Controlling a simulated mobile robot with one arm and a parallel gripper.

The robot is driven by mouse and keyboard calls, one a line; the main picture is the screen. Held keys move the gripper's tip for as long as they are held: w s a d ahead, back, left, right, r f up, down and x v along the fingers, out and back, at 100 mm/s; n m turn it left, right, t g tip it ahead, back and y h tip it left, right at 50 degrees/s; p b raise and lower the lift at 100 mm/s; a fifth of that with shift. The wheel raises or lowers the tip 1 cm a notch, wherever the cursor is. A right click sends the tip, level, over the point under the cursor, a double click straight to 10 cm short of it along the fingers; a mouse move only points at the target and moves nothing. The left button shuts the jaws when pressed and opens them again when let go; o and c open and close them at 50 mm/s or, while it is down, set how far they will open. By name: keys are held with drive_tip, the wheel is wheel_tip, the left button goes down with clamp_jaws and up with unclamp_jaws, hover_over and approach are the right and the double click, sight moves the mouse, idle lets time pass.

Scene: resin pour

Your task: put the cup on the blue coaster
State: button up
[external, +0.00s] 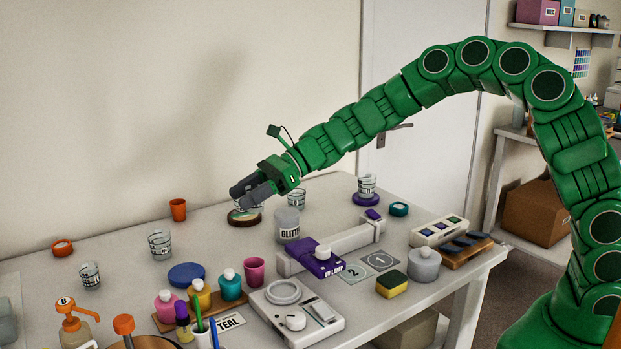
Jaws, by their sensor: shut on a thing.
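My gripper (248,194) is shut at the back middle of the table, low over a round brown coaster (243,222). A clear cup (242,208) with dark markings is in its jaws, mostly hidden behind the fingers. I cannot tell whether this cup touches the brown coaster. The blue coaster (187,274) lies flat and bare on the table, nearer the camera and to the left of my gripper.
Clear cups (160,245) stand left of the blue coaster. An orange cup (178,209) is behind it; paint bottles (230,285) and a pink cup (255,270) are in front and right. A glitter jar (288,226) stands right of my gripper.

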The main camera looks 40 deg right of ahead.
drive_tip(key=s+a+n+g, duration=0.1)
drive_tip(key=s+a, duration=0.4)
drive_tip(key=a, duration=0.1)
hover_over(182, 272)
drive_tip(key=shift+s+d+f, duration=0.1)
drive_tip(key=shift+s+f, duration=0.05)
drive_tip(key=shift+f, duration=2.2)
drive_tip(key=shift+s+f, duration=0.1)
drive_tip(key=shift+f, duration=2.2)
drive_tip(key=shift+w+f, duration=0.2)
drive_tip(key=shift+f, duration=1.55)
drive_tip(key=shift+f, duration=0.1)
drive_tip(key=o, duration=1)
